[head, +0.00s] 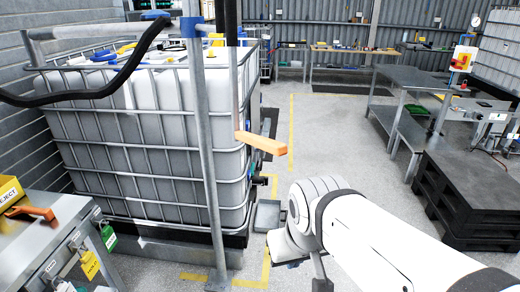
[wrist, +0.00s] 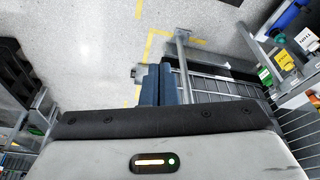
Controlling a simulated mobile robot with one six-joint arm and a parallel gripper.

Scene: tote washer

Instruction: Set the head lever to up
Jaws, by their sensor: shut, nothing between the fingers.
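An orange lever (head: 262,143) juts to the right and slightly downward from the lower end of a grey upright bar, in front of the caged white tank. It looks like the head lever, but no label shows on it. My gripper (wrist: 160,72) shows in the wrist view with its two blue fingers together and nothing between them. In the head view my white arm reaches in from the lower right. Its end is below and to the right of the lever, apart from it, and the fingers are not clear there. I cannot make out the lever in the wrist view.
A caged white tank (head: 160,130) fills the left, with a grey post (head: 205,150) before it. A metal cabinet (head: 50,235) with another orange handle (head: 30,212) and coloured tags is lower left. A black pallet (head: 470,185) stands right. The middle floor is clear.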

